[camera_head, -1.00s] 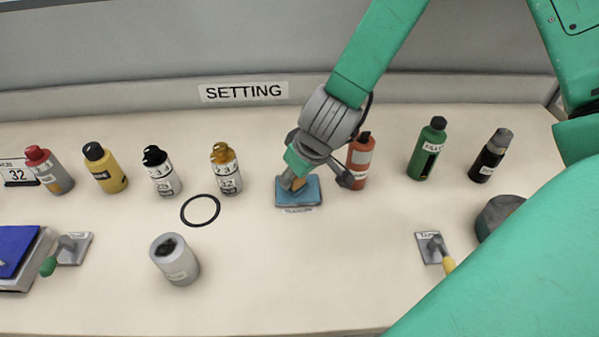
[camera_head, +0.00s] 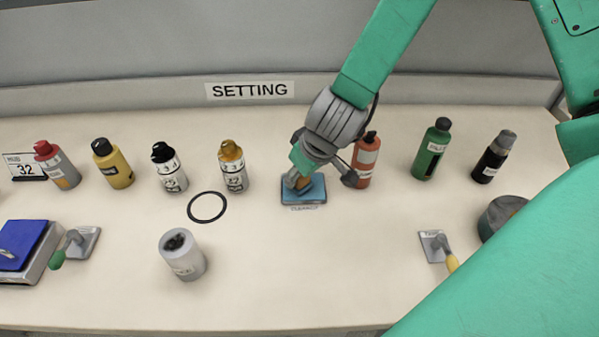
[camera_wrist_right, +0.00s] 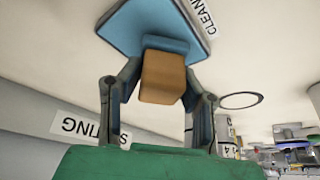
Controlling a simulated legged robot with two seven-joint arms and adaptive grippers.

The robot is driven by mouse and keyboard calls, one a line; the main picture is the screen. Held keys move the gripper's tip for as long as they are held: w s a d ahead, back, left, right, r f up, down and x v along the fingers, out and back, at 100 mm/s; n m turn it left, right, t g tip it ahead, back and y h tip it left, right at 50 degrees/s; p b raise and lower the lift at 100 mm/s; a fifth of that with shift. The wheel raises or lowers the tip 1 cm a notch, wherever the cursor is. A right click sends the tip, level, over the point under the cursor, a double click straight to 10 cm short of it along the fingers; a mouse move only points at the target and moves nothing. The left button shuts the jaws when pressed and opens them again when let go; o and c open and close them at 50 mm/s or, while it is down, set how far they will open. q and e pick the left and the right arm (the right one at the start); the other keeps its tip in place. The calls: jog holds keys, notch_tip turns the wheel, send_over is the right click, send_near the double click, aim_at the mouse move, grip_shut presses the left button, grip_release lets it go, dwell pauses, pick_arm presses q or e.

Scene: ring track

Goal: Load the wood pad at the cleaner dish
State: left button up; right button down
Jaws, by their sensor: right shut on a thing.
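The cleaner dish is a blue square tray (camera_head: 315,192) on the table, with a label along its front edge. In the right wrist view the blue dish (camera_wrist_right: 122,28) is at the top, beside a label that begins "CLEAN". My right gripper (camera_head: 298,184) is over the dish, its fingers pointing down. In the right wrist view the gripper (camera_wrist_right: 160,88) is shut on the wood pad (camera_wrist_right: 162,78), an orange-brown block. The pad's far end is at the dish; I cannot tell whether it touches the dish floor. My left gripper is not in view.
A red bottle (camera_head: 366,160) stands close to the right of my gripper. A black ring (camera_head: 207,207) and a grey cup (camera_head: 183,256) are to the left. A yellow-handled trowel (camera_head: 437,247) lies right. The table's front middle is clear.

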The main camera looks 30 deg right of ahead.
jog(key=shift+d+f, duration=0.25)
jog(key=shift+d, duration=0.65)
jog(key=shift+a+r, duration=0.15)
jog(key=shift+a, duration=0.6)
jog(key=shift+d+p, duration=0.3)
jog(key=shift+d, duration=0.3)
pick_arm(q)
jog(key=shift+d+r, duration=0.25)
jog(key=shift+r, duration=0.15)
pick_arm(e)
jog(key=shift+a, duration=0.45)
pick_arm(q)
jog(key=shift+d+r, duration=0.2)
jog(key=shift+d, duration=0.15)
pick_arm(e)
jog(key=shift+d+f, duration=0.2)
jog(key=shift+d, duration=0.2)
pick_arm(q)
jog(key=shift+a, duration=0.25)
pick_arm(e)
jog(key=shift+a, duration=0.3)
pick_arm(q)
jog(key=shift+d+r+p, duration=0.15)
jog(key=shift+p, duration=0.15)
pick_arm(e)
jog(key=shift+d, duration=0.2)
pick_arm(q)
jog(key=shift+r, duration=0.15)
pick_arm(e)
jog(key=shift+a, duration=0.1)
